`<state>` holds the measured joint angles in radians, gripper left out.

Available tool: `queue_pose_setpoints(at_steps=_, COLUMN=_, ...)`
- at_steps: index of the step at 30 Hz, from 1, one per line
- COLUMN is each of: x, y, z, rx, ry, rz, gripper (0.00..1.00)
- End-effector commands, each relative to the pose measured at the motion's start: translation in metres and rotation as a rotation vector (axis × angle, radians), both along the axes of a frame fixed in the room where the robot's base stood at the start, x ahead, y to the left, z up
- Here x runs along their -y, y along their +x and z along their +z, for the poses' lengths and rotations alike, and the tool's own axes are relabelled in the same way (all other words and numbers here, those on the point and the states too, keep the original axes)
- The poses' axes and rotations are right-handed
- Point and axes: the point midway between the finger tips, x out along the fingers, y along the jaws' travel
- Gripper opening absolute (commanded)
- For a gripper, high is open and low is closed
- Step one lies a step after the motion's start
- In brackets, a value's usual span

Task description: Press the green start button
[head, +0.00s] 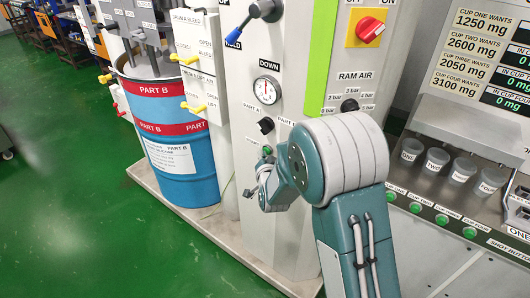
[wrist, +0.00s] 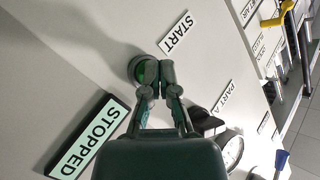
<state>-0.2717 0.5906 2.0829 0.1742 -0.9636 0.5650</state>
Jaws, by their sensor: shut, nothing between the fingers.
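The green start button (wrist: 149,72) sits in a dark round collar on the pale panel, beside the START label (wrist: 176,33). In the wrist view my gripper (wrist: 157,80) is shut and empty. Its fingertips lie right over the button and hide part of it. I cannot tell whether they touch it. The STOPPED display (wrist: 88,137) is lit pale green. In the head view my gripper (head: 250,192) is low in front of the white cabinet, below the black knob (head: 266,125), and my wrist hides part of the panel.
A blue PART B drum (head: 175,150) stands at the left. A gauge (head: 267,90) and a red RAM AIR switch (head: 369,29) are above my gripper. Several cups (head: 437,160) and green shot buttons (head: 442,220) are at the right. The green floor (head: 70,200) is clear at left.

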Motion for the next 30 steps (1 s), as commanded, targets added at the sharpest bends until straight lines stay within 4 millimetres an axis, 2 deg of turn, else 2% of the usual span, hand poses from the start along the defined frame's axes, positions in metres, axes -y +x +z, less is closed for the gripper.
queue_pose_setpoints(at_steps=17, x=0.002, y=0.002, z=0.0, rx=0.001, ry=0.0, rz=-0.001, gripper=0.0)
queue_pose_setpoints(at_steps=30, x=-0.008, y=-0.011, z=0.001, rx=0.001, ry=0.0, rz=0.0, gripper=0.0)
